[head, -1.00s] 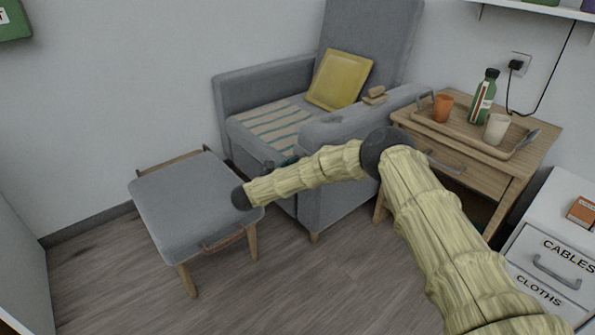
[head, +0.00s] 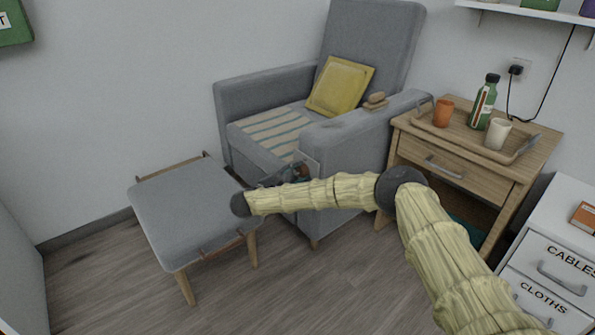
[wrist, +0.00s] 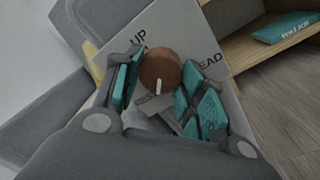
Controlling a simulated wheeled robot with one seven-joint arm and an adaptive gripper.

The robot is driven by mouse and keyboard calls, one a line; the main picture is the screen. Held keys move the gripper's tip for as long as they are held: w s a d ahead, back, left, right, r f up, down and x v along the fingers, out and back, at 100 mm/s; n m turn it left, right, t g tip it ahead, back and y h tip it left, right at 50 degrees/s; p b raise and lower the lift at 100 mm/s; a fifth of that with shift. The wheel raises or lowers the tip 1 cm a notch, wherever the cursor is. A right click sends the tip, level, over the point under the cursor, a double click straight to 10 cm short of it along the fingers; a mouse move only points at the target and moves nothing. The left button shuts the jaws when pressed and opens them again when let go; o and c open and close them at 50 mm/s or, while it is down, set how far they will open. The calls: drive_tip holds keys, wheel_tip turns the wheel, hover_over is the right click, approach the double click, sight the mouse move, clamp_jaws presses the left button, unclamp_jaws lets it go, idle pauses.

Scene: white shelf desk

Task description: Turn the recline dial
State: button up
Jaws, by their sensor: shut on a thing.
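The recline dial (wrist: 160,70) is a round brown knob with a white pointer line, set on a pale plate (wrist: 185,35) lettered "UP" and "EAD", the latter cut off. A lower label is mostly hidden. The pointer points down in the wrist view, toward that label. My gripper (wrist: 162,92) has its teal-padded fingers on either side of the dial and is shut on it. In the head view the dial (head: 302,170) is a small brown spot on the front of the grey armchair's (head: 350,150) near armrest, with my dark gripper (head: 280,177) at it.
A grey footstool (head: 190,205) stands left of my forearm. A wooden side table (head: 480,180) with a tray, bottle and cups stands right of the chair. A white drawer unit (head: 550,250) is at far right. Floor is clear in front.

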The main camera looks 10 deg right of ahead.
drive_tip(key=shift+a+m+p, duration=0.1)
drive_tip(key=shift+m+p, duration=0.3)
drive_tip(key=shift+p, duration=0.45)
drive_tip(key=shift+a+f+m, duration=0.15)
drive_tip(key=shift+f+m, duration=0.1)
drive_tip(key=shift+m, duration=0.45)
drive_tip(key=shift+m+b, duration=0.4)
drive_tip(key=shift+b, duration=0.6)
drive_tip(key=shift+r+m+b, duration=0.2)
drive_tip(key=shift+m+b, duration=0.3)
drive_tip(key=shift+b, duration=0.2)
drive_tip(key=o, duration=1)
drive_tip(key=shift+d, duration=0.2)
drive_tip(key=shift+o, duration=0.2)
drive_tip(key=shift+a, duration=0.15)
